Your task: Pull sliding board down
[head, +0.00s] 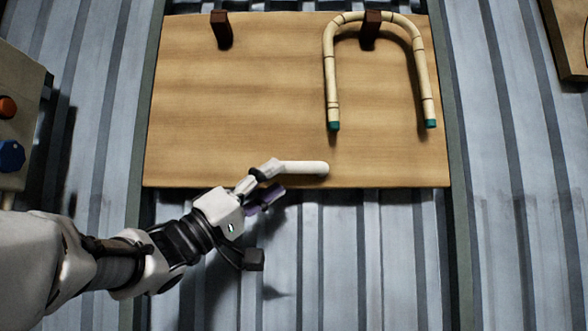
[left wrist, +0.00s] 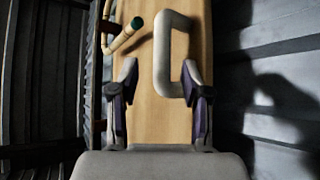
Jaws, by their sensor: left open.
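The sliding board (head: 240,100) is a flat wooden panel in the middle of the head view. A pale handle (head: 305,168) sits near its front edge. My left gripper (head: 270,184) is at the left end of this handle. In the left wrist view the handle (left wrist: 173,50) is a rounded bar loop, and its near end lies between the open fingers (left wrist: 160,90), closer to the right one. Nothing is clamped. The wooden board (left wrist: 145,110) runs beneath the fingers. My right gripper is not in view.
Two dark brown pegs, a left one (head: 221,29) and a right one (head: 371,27), stand at the board's far edge. A bent rattan piece (head: 330,70) with green ends loops around the right peg. A control box (head: 20,95) with orange and blue knobs stands left.

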